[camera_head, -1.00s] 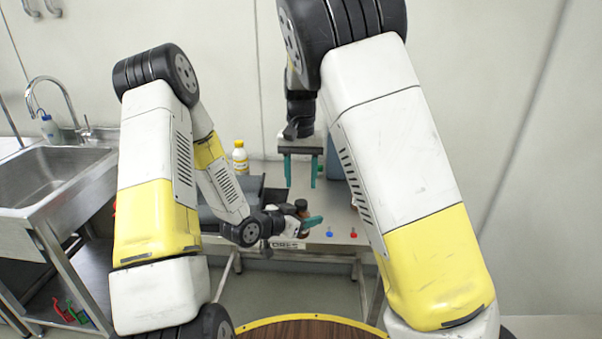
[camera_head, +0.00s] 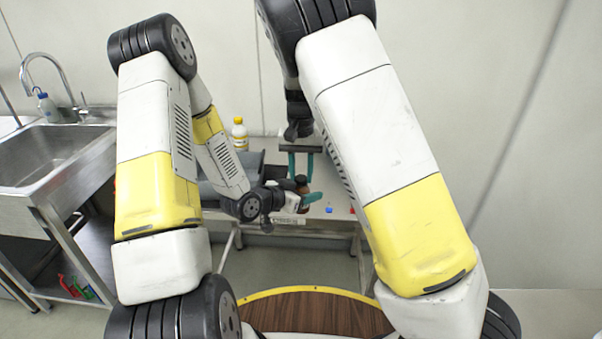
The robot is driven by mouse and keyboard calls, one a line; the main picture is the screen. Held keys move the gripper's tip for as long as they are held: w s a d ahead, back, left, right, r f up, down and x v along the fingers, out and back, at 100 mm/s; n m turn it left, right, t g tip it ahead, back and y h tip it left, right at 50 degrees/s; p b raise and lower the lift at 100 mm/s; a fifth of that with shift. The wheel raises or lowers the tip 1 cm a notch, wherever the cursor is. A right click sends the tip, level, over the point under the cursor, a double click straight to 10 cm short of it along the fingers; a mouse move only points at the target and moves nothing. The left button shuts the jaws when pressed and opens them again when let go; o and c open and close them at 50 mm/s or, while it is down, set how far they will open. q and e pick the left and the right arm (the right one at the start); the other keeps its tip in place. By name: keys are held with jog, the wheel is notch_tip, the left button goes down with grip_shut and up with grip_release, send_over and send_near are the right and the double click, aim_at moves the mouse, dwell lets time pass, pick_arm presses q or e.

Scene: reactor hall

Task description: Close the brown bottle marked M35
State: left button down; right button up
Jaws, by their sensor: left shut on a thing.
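A small brown bottle (camera_head: 304,188) with a dark top is at the front of the metal table (camera_head: 340,222). My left gripper (camera_head: 309,199), with teal fingers, is shut on it from the left. The bottle's marking is too small to read. My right gripper (camera_head: 301,176) hangs above the bottle with its two teal fingers apart and pointing down. I see nothing held between them, and the fingertips are close to the bottle's top. I cannot tell whether they touch it. A blue cap (camera_head: 329,210) and a red cap (camera_head: 352,210) lie on the table to the right.
A white and yellow bottle (camera_head: 239,134) stands at the back left of the table, by a dark grey tray (camera_head: 250,163) partly hidden by my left arm. A steel sink (camera_head: 50,155) is at the left. My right arm hides the table's right part.

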grip_shut()
jog(key=o, duration=1.1)
grip_release()
notch_tip(320, 180, up, 12)
